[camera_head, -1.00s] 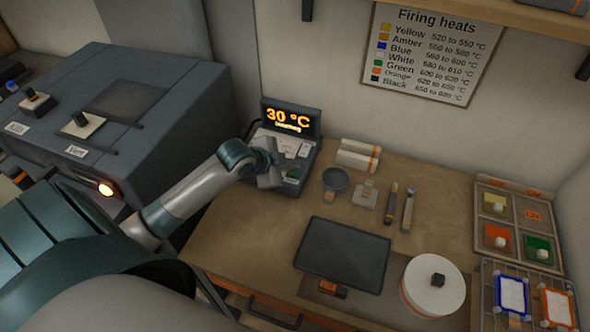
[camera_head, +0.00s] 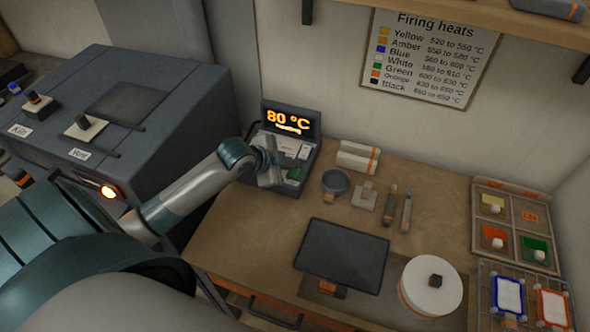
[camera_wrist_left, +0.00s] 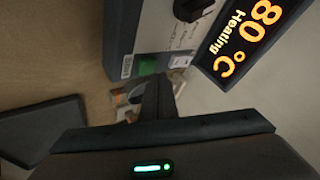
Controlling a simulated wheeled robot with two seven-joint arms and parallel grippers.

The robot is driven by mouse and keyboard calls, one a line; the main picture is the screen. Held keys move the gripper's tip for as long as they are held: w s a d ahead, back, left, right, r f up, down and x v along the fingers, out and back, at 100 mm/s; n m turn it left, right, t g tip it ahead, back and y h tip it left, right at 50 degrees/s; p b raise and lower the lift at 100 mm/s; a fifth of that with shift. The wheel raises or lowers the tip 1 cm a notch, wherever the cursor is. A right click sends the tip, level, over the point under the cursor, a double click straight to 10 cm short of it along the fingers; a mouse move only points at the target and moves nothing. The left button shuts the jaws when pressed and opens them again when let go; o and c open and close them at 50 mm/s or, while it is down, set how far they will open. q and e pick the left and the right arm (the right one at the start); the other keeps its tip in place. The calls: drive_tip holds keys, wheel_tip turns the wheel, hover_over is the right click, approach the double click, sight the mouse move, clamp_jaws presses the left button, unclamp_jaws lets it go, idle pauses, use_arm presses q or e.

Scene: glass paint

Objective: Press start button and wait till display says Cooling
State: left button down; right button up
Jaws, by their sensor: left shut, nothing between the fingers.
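The control unit (camera_head: 308,150) stands on the back left of the table. Its display (camera_head: 290,119) shows 80 °C in orange; the wrist view display (camera_wrist_left: 250,35) reads 80 °C with "Heating" beneath. A green button (camera_head: 294,173) is on the unit's lower front right; it also shows in the left wrist view (camera_wrist_left: 147,66). My left gripper (camera_head: 278,168) is shut and empty, right by the panel. In the wrist view its fingers (camera_wrist_left: 158,98) point toward the green button; I cannot tell whether they touch it. My right gripper is not in view.
A grey kiln (camera_head: 165,75) with a glowing orange lamp stands left of the table. A small bowl (camera_head: 335,182), tools, a dark tablet (camera_head: 342,256) and a white round turntable (camera_head: 420,290) lie to the right. Racks of colored pieces stand at the far right.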

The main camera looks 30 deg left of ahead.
sight(292, 174)
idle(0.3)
use_arm(q)
drive_tip(key=shift+r, duration=2.55)
